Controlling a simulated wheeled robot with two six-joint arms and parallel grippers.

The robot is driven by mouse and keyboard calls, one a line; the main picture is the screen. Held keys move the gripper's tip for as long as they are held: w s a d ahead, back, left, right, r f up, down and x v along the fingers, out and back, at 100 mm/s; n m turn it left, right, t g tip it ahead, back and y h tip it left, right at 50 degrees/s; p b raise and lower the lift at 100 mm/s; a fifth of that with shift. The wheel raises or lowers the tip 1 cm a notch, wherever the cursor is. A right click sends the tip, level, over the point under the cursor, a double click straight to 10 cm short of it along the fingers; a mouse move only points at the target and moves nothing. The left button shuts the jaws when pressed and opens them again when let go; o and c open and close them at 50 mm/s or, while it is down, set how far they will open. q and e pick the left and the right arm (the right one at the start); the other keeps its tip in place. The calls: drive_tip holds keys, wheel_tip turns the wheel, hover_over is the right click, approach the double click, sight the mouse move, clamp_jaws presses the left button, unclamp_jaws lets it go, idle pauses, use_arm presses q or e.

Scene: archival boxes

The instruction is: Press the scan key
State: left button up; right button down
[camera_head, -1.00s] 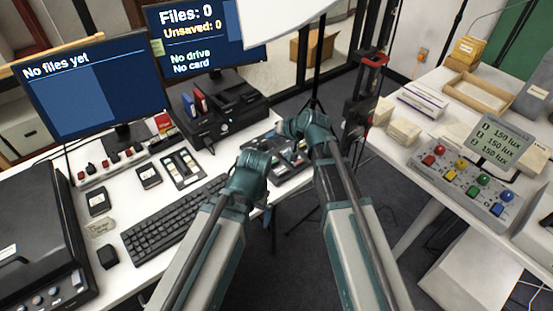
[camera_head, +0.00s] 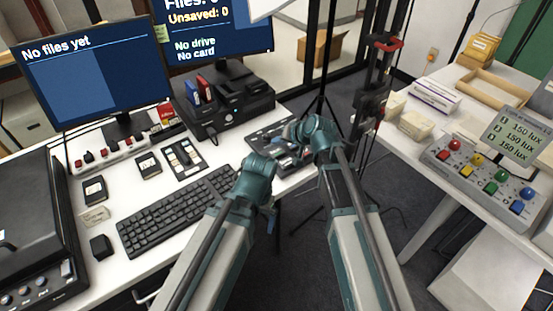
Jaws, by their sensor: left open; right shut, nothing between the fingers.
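No key in view carries a label I can read as scan. A dark control pad with several small keys (camera_head: 270,131) lies at the desk's right edge, partly hidden by my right gripper. My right gripper (camera_head: 297,140) is shut and empty, over or beside that pad; I cannot tell whether it touches. My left gripper (camera_head: 269,212) is lower, near the desk's front edge right of the black keyboard (camera_head: 180,212); it is open and its fingers are mostly hidden by its wrist. A black machine with knobs (camera_head: 35,240) stands at far left. The left monitor (camera_head: 90,70) reads "No files yet".
The second monitor (camera_head: 205,30) reads "Unsaved: 0, No drive, No card". A black dock (camera_head: 225,105), power strip (camera_head: 108,152) and small cards crowd the desk. A lux panel with coloured buttons (camera_head: 484,180) stands on the right table.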

sight(273, 150)
use_arm(q)
drive_tip(key=shift+f+b, duration=0.55)
drive_tip(key=shift+f, duration=0.45)
use_arm(e)
drive_tip(key=shift+f, duration=1)
drive_tip(key=shift+f, duration=0.1)
use_arm(q)
drive_tip(key=shift+f+b, duration=0.4)
use_arm(e)
drive_tip(key=shift+f, duration=0.3)
use_arm(q)
drive_tip(key=shift+f+b, duration=0.45)
use_arm(e)
drive_tip(key=shift+f, duration=0.5)
use_arm(q)
drive_tip(key=shift+r, duration=0.1)
use_arm(e)
drive_tip(key=shift+r, duration=0.1)
use_arm(q)
drive_tip(key=shift+r+p, duration=0.8)
drive_tip(key=shift+p, duration=0.1)
use_arm(e)
drive_tip(key=shift+r, duration=0.8)
use_arm(q)
drive_tip(key=shift+r, duration=0.1)
use_arm(e)
drive_tip(key=shift+r, duration=0.1)
